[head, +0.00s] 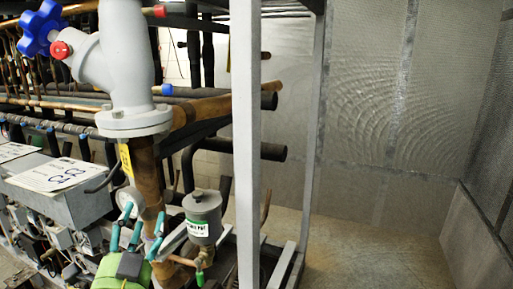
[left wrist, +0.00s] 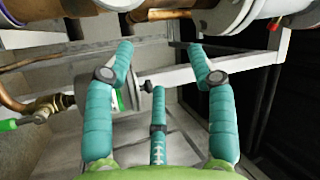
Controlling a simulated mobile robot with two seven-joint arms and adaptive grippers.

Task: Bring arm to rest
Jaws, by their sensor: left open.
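My left gripper (head: 142,218) is low in the head view, in front of the rack, with teal padded fingers on a green body. In the left wrist view my left gripper (left wrist: 158,62) has its two outer fingers spread wide and a third, shorter finger between them. Nothing is held between the fingers. The gripper is beside a brown vertical pipe (head: 148,180) and left of a grey canister (head: 204,217) with a white-green label. Whether any finger touches the pipe cannot be told. My right gripper is in neither view.
A large grey valve body (head: 122,70) with a blue handwheel (head: 40,27) stands above the gripper. A grey upright post (head: 245,140) stands right of the canister. Grey boxes with paper labels (head: 65,175) lie left. The floor (head: 365,250) at right is clear.

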